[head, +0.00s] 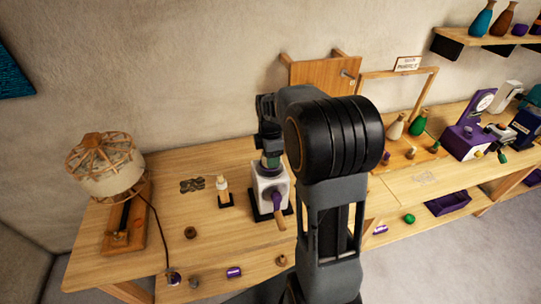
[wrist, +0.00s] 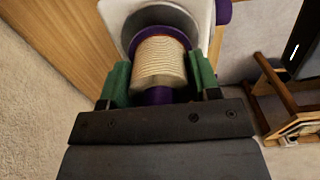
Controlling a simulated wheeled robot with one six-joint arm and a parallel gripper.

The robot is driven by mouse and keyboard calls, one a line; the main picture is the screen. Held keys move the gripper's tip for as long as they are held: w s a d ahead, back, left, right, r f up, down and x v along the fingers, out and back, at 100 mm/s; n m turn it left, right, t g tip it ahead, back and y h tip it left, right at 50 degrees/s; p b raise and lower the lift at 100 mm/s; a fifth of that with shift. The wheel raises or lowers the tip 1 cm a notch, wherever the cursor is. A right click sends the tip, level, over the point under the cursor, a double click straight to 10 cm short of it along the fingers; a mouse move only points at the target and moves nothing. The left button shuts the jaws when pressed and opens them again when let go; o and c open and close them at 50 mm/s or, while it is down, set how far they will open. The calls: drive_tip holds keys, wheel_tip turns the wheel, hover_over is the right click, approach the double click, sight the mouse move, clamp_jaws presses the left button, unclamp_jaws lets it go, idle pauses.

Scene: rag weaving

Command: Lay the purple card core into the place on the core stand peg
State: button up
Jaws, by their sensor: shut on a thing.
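My gripper (wrist: 160,88) is shut on a roll wound with cream thread (wrist: 159,62). Purple shows at its near end, which I take as the purple card core (wrist: 158,96). The green finger pads stand on both sides of it. The roll is in front of the round grey opening of a white machine; I cannot tell whether it touches. In the head view my gripper (head: 270,160) is over this white machine (head: 272,184), and the roll is hidden there. To its left a small dark base with an upright peg (head: 223,190), probably the core stand, carries a pale piece.
A dark ring (head: 190,232) lies on the bench. A purple cylinder (head: 234,272) and other small pieces lie near the front. A wooden frame and purple machine (head: 465,137) are at right.

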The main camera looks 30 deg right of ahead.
drive_tip(key=shift+r+p, duration=0.7)
drive_tip(key=shift+r, duration=0.35)
drive_tip(key=shift+r, duration=0.1)
drive_tip(key=shift+r+p, duration=2.3)
drive_tip(key=shift+r, duration=0.6)
drive_tip(key=shift+r, duration=0.15)
drive_tip(key=shift+r, duration=0.1)
drive_tip(key=o, duration=0.5)
drive_tip(key=shift+c, duration=0.2)
drive_tip(key=c, duration=0.4)
